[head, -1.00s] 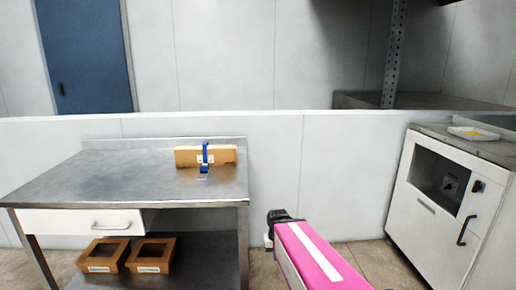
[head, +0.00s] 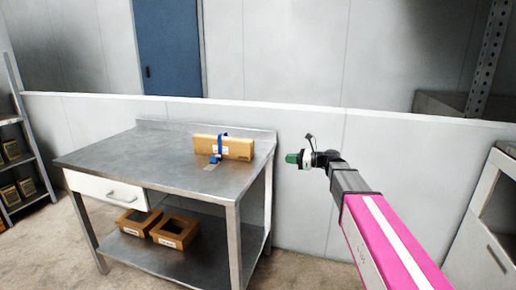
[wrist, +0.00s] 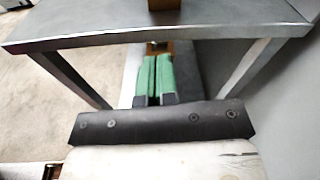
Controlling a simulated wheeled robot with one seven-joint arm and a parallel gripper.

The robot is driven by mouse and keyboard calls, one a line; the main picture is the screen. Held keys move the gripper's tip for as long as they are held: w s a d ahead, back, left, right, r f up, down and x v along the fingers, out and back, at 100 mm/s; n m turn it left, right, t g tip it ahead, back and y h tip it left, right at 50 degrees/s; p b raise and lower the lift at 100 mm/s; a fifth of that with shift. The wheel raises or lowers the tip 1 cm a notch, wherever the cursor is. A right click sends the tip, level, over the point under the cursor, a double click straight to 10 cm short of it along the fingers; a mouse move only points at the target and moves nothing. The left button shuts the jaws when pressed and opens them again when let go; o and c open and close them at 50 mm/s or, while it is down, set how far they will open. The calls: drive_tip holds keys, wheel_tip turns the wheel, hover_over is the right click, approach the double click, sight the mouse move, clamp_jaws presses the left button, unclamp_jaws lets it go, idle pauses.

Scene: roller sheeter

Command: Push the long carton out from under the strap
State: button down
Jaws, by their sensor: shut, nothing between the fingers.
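The long tan carton (head: 238,150) stands on the metal table near its back right. A blue strap (head: 220,147) crosses it left of its middle, with a blue piece at the table in front. Carton ends stick out on both sides of the strap. In the wrist view, a brown block at the top edge, probably the carton (wrist: 164,4), is mostly cut off. My gripper (head: 292,158) has green fingers and is right of the table in the head view, apart from the carton. In the wrist view its fingers (wrist: 154,70) are together and empty.
The metal table (head: 120,158) has a mostly bare top, a white drawer (head: 108,188) and a lower shelf with two open brown boxes (head: 175,231). A low white wall (head: 310,130) runs behind. A rack with boxes (head: 18,165) stands far left, a white cabinet (head: 490,235) at right.

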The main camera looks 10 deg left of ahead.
wheel_tip(320, 180, up, 3)
drive_tip(key=w+a+m+y, duration=0.1)
drive_tip(key=a, duration=0.1)
approach(252, 146)
drive_tip(key=a, duration=0.5)
drive_tip(key=w+a, duration=0.1)
drive_tip(key=a, duration=0.1)
drive_tip(key=shift+a+f, duration=0.2)
drive_tip(key=shift+a, duration=0.05)
drive_tip(key=a, duration=1)
drive_tip(key=w+a, duration=0.1)
drive_tip(key=a, duration=0.9)
drive_tip(key=w+a, duration=0.1)
drive_tip(key=a, duration=0.9)
drive_tip(key=shift+w+a, duration=0.2)
drive_tip(key=d, duration=0.9)
drive_tip(key=s+d, duration=0.1)
drive_tip(key=d, duration=0.4)
drive_tip(key=shift+s, duration=0.1)
